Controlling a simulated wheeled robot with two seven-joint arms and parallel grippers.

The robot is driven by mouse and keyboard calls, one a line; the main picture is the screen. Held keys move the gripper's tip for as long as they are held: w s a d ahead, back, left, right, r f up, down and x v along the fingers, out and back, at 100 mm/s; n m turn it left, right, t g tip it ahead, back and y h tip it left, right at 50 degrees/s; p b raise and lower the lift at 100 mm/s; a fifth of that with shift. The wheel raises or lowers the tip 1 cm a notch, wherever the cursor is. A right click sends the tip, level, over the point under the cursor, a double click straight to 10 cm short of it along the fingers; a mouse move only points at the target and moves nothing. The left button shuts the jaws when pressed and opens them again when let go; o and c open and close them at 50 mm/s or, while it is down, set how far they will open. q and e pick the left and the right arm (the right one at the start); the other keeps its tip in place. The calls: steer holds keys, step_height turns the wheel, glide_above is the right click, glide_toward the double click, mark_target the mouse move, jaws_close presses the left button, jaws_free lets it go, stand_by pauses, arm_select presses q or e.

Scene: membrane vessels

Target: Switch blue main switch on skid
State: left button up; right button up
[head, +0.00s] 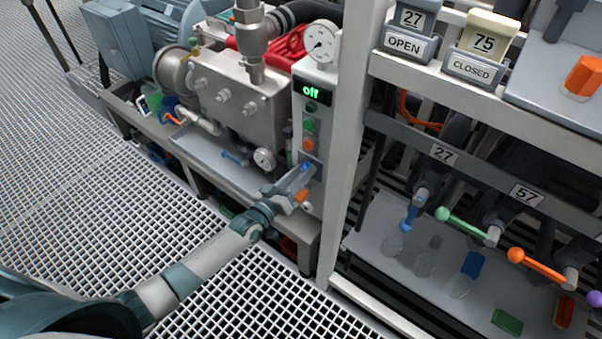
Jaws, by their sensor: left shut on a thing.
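The blue main switch (306,166) is low on the panel, mostly hidden by my left gripper. My left gripper (302,175) reaches in from the lower left and is shut on the blue switch at the panel face. An orange part (301,196) shows just below the gripper. My right gripper is not in view.
A pressure gauge (322,41) tops the panel, and a pump block (238,95) stands left of it. A pale frame post (347,150) rises close on the right. Further right are valve handles, including a green one (462,221) and an orange one (536,264). The grating floor at left is clear.

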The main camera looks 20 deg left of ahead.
arm_select(q)
steer(key=o, duration=1)
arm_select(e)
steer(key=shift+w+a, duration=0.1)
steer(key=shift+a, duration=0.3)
arm_select(q)
steer(key=shift+s, duration=0.1)
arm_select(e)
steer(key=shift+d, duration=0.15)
arm_select(q)
steer(key=shift+s+a, duration=0.25)
steer(key=shift+s, duration=0.3)
steer(key=b+v, duration=0.1)
steer(key=v, duration=1.5)
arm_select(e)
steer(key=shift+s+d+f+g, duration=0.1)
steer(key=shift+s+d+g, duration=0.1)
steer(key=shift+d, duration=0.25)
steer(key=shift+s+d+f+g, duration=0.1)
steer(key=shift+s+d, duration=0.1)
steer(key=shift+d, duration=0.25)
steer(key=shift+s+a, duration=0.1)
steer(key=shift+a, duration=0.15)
